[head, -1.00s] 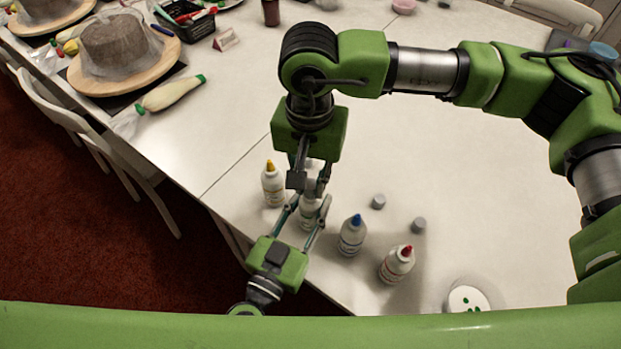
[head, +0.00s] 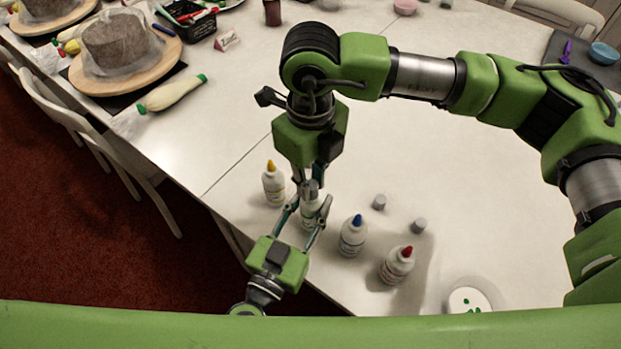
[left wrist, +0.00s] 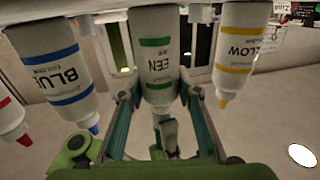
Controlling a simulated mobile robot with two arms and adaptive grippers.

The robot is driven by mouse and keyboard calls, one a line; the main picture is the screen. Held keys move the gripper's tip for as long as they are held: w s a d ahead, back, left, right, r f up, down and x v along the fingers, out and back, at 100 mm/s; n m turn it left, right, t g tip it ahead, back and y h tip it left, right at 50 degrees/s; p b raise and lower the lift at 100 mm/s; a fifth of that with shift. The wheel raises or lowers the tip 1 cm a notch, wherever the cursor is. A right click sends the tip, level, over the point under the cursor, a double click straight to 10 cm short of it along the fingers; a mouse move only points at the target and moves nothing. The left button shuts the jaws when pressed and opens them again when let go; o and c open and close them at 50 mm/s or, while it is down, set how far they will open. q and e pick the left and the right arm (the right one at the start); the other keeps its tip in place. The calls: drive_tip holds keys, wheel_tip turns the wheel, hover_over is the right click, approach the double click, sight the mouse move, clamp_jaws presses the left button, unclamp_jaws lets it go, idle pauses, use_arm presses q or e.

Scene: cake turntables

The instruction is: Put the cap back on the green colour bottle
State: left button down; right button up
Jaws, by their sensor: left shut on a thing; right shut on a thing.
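The green colour bottle (head: 311,213) stands upright on the white table, between the yellow-tipped and blue-tipped bottles. In the left wrist view, which is upside down, its green-banded label (left wrist: 155,60) faces me. My left gripper (head: 311,217) is shut on the bottle's body from the near side. My right gripper (head: 311,190) points down over the bottle and is shut on a grey cap (head: 311,186) at the bottle's top. The tip is hidden, and I cannot tell how firmly the cap is seated.
The yellow-tipped bottle (head: 274,186) stands close on the left. The blue-tipped bottle (head: 352,237) and red-tipped bottle (head: 397,265) stand on the right. Two loose grey caps (head: 379,202) (head: 419,226) lie behind them. A round white dish (head: 466,301) is at the front right.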

drive_tip(key=shift+m, duration=0.7)
drive_tip(key=o, duration=0.7)
drive_tip(key=shift+r, duration=0.1)
use_arm(q)
drive_tip(key=c, duration=1.4)
unclamp_jaws()
drive_tip(key=shift+c, duration=0.2)
use_arm(e)
wheel_tip(320, 180, up, 12)
drive_tip(key=shift+f, duration=0.1)
use_arm(q)
drive_tip(key=v, duration=1.2)
